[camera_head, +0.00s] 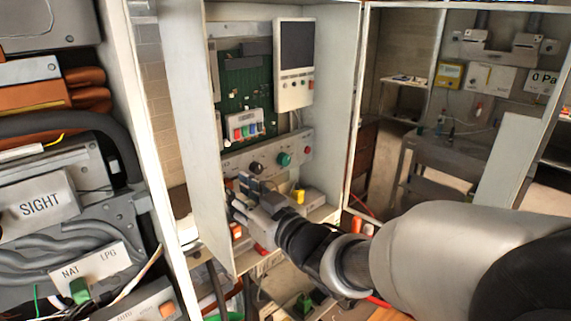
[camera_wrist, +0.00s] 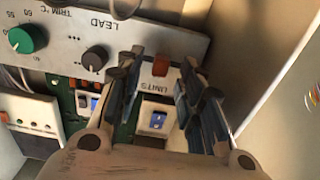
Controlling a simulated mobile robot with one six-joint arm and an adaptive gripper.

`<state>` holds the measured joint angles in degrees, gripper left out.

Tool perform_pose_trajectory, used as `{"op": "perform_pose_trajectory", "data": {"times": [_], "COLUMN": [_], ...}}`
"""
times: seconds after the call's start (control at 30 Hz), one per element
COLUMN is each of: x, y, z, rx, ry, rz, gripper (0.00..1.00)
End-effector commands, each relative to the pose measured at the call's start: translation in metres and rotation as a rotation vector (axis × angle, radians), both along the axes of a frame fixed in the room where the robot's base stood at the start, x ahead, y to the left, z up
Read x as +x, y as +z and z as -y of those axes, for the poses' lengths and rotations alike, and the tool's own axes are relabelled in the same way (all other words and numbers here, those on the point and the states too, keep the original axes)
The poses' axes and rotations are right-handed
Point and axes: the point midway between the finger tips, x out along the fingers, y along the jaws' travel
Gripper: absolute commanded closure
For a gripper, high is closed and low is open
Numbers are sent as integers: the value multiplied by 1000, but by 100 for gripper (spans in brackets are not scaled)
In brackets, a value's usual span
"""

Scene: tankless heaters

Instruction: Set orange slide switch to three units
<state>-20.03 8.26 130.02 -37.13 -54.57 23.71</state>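The orange slide switch (camera_wrist: 160,66) shows in the wrist view on a grey panel (camera_wrist: 70,35), beside the lettering UNITS. It lies between the tips of my gripper's two fingers as seen there, with a visible space on each side. My gripper (camera_wrist: 158,80) is open and holds nothing. How far the tips are from the panel face is hard to tell. In the head view my gripper (camera_head: 245,188) is at the left end of the same panel (camera_head: 268,153), and I cannot make out the switch there.
A dark LEAD knob (camera_wrist: 95,57) and a green TRIM knob (camera_wrist: 27,39) sit left of the switch in the wrist view. Below the panel is a white and blue switch (camera_wrist: 155,118). The cabinet's side wall (camera_head: 333,95) and open door (camera_head: 187,110) flank the panel.

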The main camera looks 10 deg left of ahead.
Motion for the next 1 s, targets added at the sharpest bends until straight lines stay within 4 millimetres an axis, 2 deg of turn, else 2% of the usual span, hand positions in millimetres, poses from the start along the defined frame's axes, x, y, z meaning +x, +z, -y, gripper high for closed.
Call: {"op": "perform_pose_trajectory", "data": {"times": [0.13,0.43,1.0], "x": [7,9,8], "y": [0,0,0], "z": [-9,-10,-10], "rx": [0,-1,0], "ry": [1,0,0], "rz": [0,1,0], "gripper": [65,65,100]}}
